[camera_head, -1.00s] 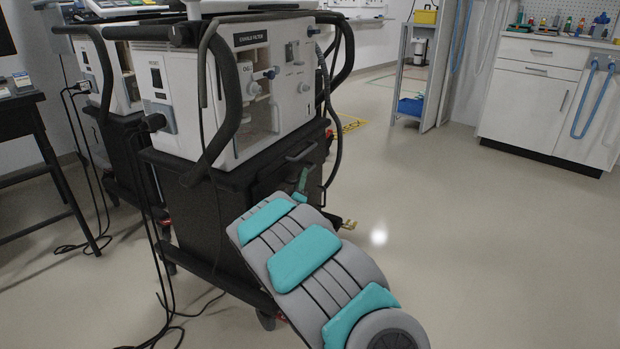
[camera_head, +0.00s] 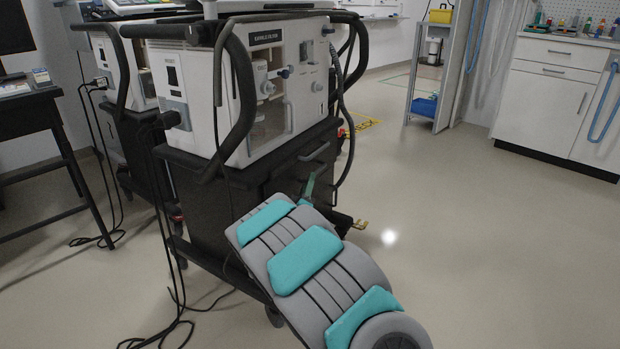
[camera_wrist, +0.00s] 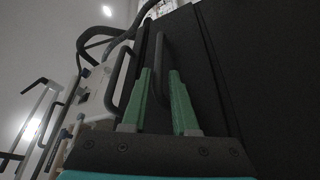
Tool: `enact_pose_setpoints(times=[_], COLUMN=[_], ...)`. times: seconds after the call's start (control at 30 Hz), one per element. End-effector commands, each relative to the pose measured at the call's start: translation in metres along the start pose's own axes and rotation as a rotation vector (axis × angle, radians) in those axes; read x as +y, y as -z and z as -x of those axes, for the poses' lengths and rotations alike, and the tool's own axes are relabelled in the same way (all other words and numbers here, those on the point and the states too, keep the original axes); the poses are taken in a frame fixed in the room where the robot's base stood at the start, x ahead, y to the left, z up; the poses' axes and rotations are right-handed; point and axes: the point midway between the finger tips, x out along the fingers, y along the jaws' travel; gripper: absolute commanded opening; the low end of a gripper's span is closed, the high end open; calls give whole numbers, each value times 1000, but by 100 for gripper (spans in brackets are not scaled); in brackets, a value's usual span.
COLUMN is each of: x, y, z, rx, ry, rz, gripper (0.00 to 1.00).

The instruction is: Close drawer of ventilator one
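The nearer ventilator (camera_head: 245,100) is a white unit on a black cart (camera_head: 210,215). The cart's upper front has a dark drawer (camera_head: 290,178) with a black bar handle (camera_head: 314,152). I cannot tell how far the drawer stands out. My gripper (camera_head: 310,182) has green fingers, mostly hidden behind my grey and teal arm in the head view. In the wrist view my gripper (camera_wrist: 160,72) has its fingers apart with a gap between them. A black loop, seemingly a handle (camera_wrist: 163,50), shows beyond and between the fingertips; contact cannot be told.
A second ventilator (camera_head: 138,70) stands behind at left. A black table (camera_head: 40,112) is at far left. Cables (camera_head: 178,300) hang to the floor beside the cart. A white cabinet (camera_head: 545,95) stands at the back right. The floor (camera_head: 470,250) at right is clear.

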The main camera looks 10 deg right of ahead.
Motion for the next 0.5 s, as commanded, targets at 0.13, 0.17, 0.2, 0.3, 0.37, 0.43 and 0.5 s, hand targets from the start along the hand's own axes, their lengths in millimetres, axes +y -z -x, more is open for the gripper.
enact_pose_setpoints(times=[0.13,0.17,0.2,0.3,0.37,0.43,0.5], x=[-1,0,-1,-1,-1,-1,-1], y=[2,2,1,0,1,0,0], z=[24,28,32,41,44,46,47], rx=[2,1,2,1,1,0,0], ry=[3,2,2,3,3,3,2], rz=[1,1,3,2,1,1,1], gripper=[27,27,27,27,27,27,27])
